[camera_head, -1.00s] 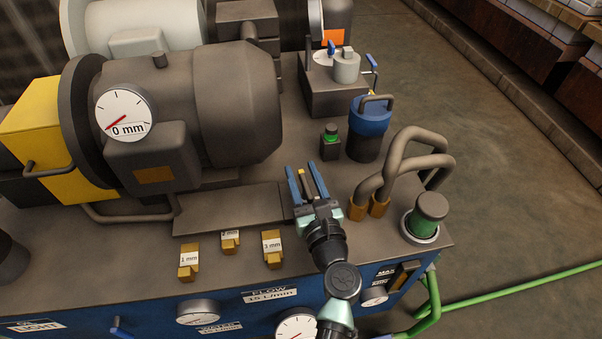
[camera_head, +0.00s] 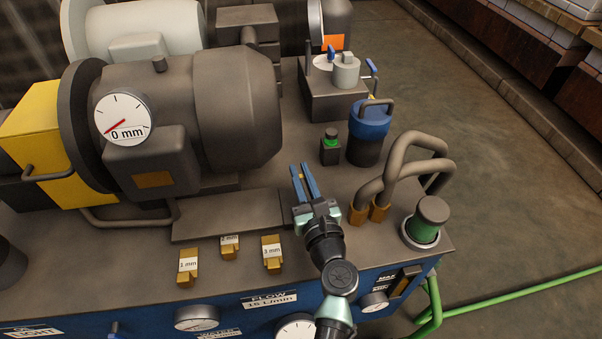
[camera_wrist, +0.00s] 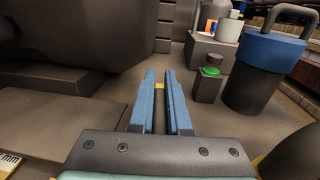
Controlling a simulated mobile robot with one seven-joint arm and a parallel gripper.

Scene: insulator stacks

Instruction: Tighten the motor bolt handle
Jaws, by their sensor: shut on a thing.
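My gripper (camera_head: 301,167) reaches over the front right of the machine's top, next to the grey motor (camera_head: 230,105). Its two blue fingers are close together, shut on a small yellow-brown piece, which I take to be the motor bolt handle (camera_wrist: 159,86). Most of that handle is hidden between the fingers. In the wrist view the fingertips (camera_wrist: 159,74) point forward past the motor's foot plate (camera_head: 235,214). The dial gauge (camera_head: 123,117) on the motor reads about 0 mm.
Brass shims marked 1 mm (camera_head: 187,275) and 3 mm (camera_head: 272,262), with another between them, lie left of my gripper.

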